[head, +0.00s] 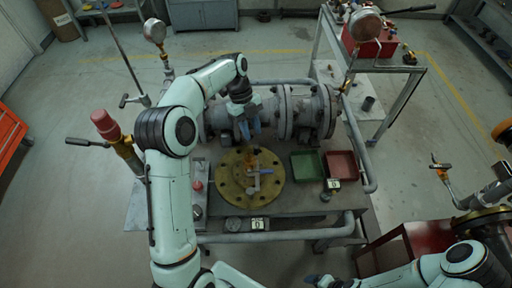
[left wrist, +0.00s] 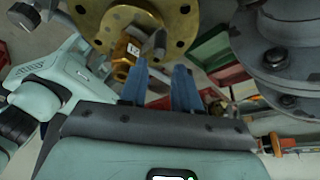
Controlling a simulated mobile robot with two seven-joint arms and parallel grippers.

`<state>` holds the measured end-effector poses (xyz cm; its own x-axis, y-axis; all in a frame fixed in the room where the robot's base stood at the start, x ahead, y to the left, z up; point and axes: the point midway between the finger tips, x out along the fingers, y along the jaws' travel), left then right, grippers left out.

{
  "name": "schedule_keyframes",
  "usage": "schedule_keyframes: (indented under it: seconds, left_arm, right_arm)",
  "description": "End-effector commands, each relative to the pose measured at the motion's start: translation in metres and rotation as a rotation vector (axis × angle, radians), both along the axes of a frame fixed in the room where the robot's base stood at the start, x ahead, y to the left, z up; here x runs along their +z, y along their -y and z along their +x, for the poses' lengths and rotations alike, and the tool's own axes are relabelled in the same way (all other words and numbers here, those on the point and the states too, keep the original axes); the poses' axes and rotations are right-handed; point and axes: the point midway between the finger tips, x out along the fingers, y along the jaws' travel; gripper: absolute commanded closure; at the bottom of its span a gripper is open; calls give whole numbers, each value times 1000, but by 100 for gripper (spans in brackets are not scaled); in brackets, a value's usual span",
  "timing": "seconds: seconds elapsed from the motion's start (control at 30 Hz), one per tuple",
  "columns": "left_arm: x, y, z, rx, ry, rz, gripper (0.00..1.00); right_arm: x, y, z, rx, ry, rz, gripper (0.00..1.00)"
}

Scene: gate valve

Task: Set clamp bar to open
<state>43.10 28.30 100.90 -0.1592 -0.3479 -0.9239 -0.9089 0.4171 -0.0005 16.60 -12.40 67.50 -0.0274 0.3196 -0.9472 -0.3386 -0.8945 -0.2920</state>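A round brass flange (head: 234,187) with bolt holes lies on the bench, and a small brass fitting with a grey bar (head: 254,178) stands at its middle. I take this bar to be the clamp bar. In the left wrist view the brass fitting (left wrist: 122,55) and the grey bar (left wrist: 155,43) show just beyond my fingertips. My left gripper (head: 250,132) points down behind the flange, near the grey pipe. Its two blue fingers (left wrist: 160,78) are apart with nothing held between them. My right gripper (head: 318,280) is at the bottom edge of the head view, too small to read.
A grey flanged pipe body (head: 275,112) lies along the back of the bench. A green tray (head: 307,166) and a red tray (head: 342,165) sit right of the flange. A dial gauge (head: 234,224) lies at the bench's front edge. A cart (head: 400,68) stands behind right.

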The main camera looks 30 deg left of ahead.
Motion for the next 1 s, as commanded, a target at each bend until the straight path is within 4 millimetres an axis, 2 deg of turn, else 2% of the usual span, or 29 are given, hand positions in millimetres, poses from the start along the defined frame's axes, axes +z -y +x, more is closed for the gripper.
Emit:
schedule_keyframes:
  seconds: [0.03,0.1,0.3,0.5,0.8,0.9,1.0]
  left_arm:
    - [-16,5,-5,-2,-8,-1,68]
    - [-29,10,-7,-2,-6,0,68]
    - [-57,21,-11,-1,-5,0,68]
    - [-70,26,-12,0,-1,0,68]
    - [-71,27,-12,-1,0,0,68]
    - [-71,27,-12,-1,0,0,100]
    - [-71,26,-12,0,0,1,100]
  right_arm:
    - [-7,0,-7,0,-8,-1,19]
    - [-10,0,-11,0,-12,0,19]
    - [-15,0,-16,1,-17,1,19]
    - [-17,0,-17,0,-20,0,19]
    - [-17,0,-17,1,-19,0,19]
    - [-17,0,-17,1,-19,0,19]
    - [-17,0,-17,0,-19,0,19]
